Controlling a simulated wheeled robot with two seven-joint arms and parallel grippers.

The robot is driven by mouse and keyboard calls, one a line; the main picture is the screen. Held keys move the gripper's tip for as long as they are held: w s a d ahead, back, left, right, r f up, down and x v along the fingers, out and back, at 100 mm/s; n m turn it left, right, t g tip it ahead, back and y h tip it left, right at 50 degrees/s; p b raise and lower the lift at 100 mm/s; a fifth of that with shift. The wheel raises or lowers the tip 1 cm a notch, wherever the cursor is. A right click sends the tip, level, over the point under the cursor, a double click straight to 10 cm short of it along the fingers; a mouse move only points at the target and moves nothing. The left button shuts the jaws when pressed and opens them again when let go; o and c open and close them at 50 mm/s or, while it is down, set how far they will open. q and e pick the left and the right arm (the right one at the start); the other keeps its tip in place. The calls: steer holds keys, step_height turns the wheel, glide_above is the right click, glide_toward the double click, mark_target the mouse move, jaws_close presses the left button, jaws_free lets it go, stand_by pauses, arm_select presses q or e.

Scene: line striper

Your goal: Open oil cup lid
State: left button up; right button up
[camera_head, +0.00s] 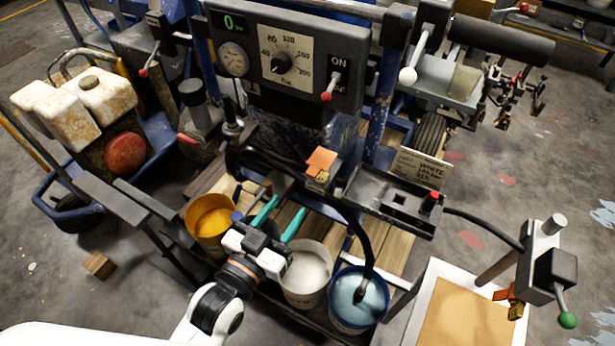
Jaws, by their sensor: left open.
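A small orange flap-like piece (321,160) sits over a small brass-coloured block near the middle of the machine in the head view. It may be the oil cup lid, but it is too small to tell whether it is shut. My left gripper (289,205) has two teal fingers spread apart with nothing seen between them. It is above the buckets, below and left of the orange piece and apart from it in the picture. My right gripper is not in view.
A yellow paint bucket (210,221), a white paint bucket (306,271) and a blue-rimmed bucket (358,299) stand around my left gripper. A black hose (357,232) curves down into the blue-rimmed one. The control panel (290,60) rises behind. A green-knobbed lever (567,319) is at right.

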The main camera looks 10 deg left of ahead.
mark_target(310, 175)
arm_select(q)
steer(key=x, duration=0.9)
steer(key=shift+w+d, duration=0.15)
steer(key=shift+w, duration=0.15)
steer(key=shift+c, duration=0.4)
jaws_close()
